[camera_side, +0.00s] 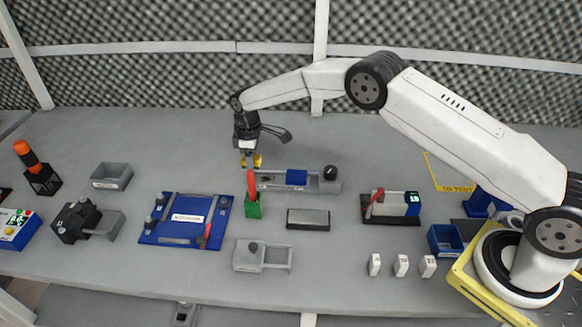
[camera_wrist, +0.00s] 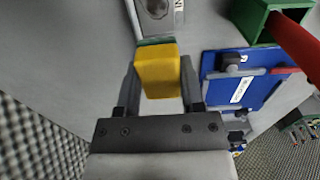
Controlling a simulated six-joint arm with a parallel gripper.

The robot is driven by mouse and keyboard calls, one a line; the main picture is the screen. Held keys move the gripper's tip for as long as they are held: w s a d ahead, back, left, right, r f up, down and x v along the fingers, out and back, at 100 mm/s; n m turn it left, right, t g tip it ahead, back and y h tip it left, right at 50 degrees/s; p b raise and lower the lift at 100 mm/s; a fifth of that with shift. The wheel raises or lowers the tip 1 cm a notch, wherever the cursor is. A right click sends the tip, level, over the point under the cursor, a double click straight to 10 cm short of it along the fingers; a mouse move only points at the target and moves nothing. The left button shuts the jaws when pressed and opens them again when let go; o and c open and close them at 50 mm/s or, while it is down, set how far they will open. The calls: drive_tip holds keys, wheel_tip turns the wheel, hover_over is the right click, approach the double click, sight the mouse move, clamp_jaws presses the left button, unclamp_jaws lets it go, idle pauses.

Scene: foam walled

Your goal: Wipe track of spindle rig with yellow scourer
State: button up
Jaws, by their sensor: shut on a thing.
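My gripper (camera_side: 249,152) is shut on the yellow scourer (camera_side: 251,161), pointing down. The scourer also shows in the wrist view (camera_wrist: 157,75), between the two fingers of my gripper (camera_wrist: 158,80), with a thin green layer along its far edge. A long grey rig (camera_side: 327,186), apparently the spindle rig, has a blue block on its track and a black knob at its right end. The scourer is by the rig's left end; I cannot tell whether it touches. Part of the rig (camera_wrist: 158,18) shows just beyond the scourer in the wrist view.
A green holder (camera_side: 253,207) with a red handle stands in front of the rig's left end. A blue board (camera_side: 187,220) lies to the left, with a grey tray (camera_side: 112,176) farther left. A dark-edged grey block (camera_side: 308,219) lies in front. The table behind the rig is clear.

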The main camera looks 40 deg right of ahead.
sight(278, 180)
drive_tip(key=shift+f, duration=1.45)
drive_tip(key=shift+f, duration=1)
idle(0.4)
drive_tip(key=shift+s+d+r, duration=0.1)
drive_tip(key=shift+s+d, duration=0.9)
drive_tip(key=shift+d, duration=0.05)
drive_tip(key=shift+s+d, duration=0.15)
drive_tip(key=shift+s, duration=0.1)
drive_tip(key=shift+s+d+f, duration=0.25)
drive_tip(key=shift+s+d, duration=1)
drive_tip(key=shift+r, duration=0.1)
